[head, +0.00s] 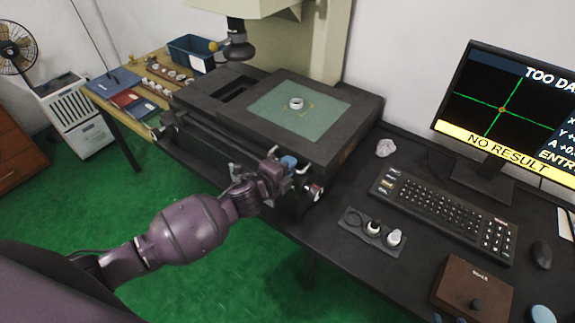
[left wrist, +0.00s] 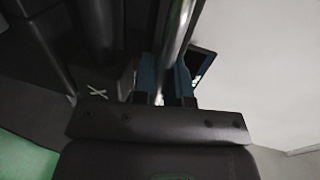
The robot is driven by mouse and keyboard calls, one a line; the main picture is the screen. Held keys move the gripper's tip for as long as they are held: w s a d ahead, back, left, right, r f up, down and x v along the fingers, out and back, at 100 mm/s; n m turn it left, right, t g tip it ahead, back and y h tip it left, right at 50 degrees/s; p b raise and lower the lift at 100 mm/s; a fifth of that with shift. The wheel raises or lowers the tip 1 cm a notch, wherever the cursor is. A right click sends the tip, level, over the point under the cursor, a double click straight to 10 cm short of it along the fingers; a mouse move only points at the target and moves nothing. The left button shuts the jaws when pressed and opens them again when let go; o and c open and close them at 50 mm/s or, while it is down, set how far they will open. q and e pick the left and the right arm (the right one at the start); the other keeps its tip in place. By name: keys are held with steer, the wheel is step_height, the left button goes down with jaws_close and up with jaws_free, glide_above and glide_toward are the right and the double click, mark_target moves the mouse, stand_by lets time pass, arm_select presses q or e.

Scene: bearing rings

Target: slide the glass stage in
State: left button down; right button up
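The glass stage (head: 322,125) is a greenish plate set in the dark top of the measuring machine (head: 352,102). A small metal ring (head: 296,103) lies on it. A dark opening shows in the machine top, left of the glass. My left gripper (head: 288,163) is at the machine's front edge. In the left wrist view its blue fingers (left wrist: 167,80) stand close on both sides of a shiny metal bar (left wrist: 178,35) and look closed on it. Only small blue tips, probably my right gripper (head: 448,319), show at the bottom edge of the head view.
A dark tray (head: 348,227) with round parts, a keyboard (head: 445,215), a mouse (head: 542,254) and a brown box (head: 472,290) lie on the desk at right. The monitor (head: 505,110) reads "NO RESULT". A probe head (head: 236,45) hangs above the machine. A side table holds a blue bin (head: 191,52).

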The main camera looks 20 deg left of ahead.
mark_target(232, 125)
arm_select(q)
steer(key=shift+w+a, duration=0.15)
steer(key=shift+a, duration=0.25)
steer(key=w+a, duration=0.1)
steer(key=a, duration=0.2)
steer(key=w+a, duration=0.1)
steer(key=a, duration=0.3)
steer(key=w+a, duration=0.2)
steer(key=a, duration=0.1)
steer(key=shift+a, duration=0.4)
steer(key=w+a, duration=0.1)
steer(key=a, duration=0.2)
steer(key=w+a+b, duration=0.1)
steer(key=a, duration=0.3)
steer(key=w+a+b, duration=0.1)
steer(key=w+a, duration=0.1)
steer(key=a, duration=0.2)
steer(key=shift+a, duration=0.1)
steer(key=shift+b, duration=0.3)
